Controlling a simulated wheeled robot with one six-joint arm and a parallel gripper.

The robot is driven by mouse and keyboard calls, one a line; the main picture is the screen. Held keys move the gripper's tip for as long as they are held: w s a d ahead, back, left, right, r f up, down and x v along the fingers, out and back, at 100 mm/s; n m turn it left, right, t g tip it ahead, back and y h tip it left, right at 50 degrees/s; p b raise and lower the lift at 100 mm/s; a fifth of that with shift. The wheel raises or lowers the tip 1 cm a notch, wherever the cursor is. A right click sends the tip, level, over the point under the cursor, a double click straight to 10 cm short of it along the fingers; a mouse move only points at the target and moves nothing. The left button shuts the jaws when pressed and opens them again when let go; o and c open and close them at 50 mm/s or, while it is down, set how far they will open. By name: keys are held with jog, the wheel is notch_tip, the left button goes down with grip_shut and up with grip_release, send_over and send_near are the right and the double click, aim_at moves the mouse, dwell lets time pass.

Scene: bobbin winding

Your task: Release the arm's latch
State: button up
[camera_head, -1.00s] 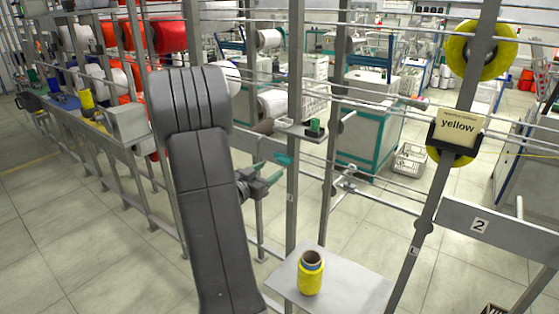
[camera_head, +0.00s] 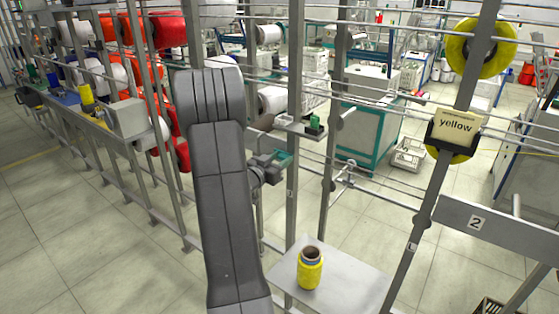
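My gripper (camera_head: 276,163), dark with teal fingertips, is at the centre, just right of my grey arm and left of a metal post. Its fingers are seen small and edge-on, so their opening is unclear. A small green block (camera_head: 315,122) sits on a metal bracket (camera_head: 297,130) on the rack, up and to the right of my gripper and apart from it. A dark rounded piece (camera_head: 264,122) is at the bracket's left end. I cannot tell for sure which part is the latch.
A yellow bobbin (camera_head: 310,271) stands upright on a metal shelf (camera_head: 346,285) below right. A "yellow" sign (camera_head: 456,122) and a yellow spool (camera_head: 497,47) are on the right post. Metal posts and thin rods surround my gripper. Red spools (camera_head: 166,30) hang at left.

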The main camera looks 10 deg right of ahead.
jog(key=shift+m+b, duration=0.3)
jog(key=shift+b, duration=0.2)
jog(key=m+b, duration=0.2)
jog(key=b, duration=0.1)
jog(key=shift+f+b, duration=0.15)
jog(key=shift+b, duration=0.2)
jog(key=m+b, duration=0.6)
jog(key=shift+s+d, duration=0.15)
jog(key=shift+s, duration=0.05)
jog(key=m+b, duration=0.5)
jog(key=shift+s+d+r, duration=0.15)
jog(key=shift+r, duration=0.1)
jog(key=shift+s+d+r+m+b, duration=0.1)
jog(key=shift+m+b, duration=1.55)
jog(key=shift+m, duration=0.45)
jog(key=o, duration=1)
jog(key=shift+r, duration=0.1)
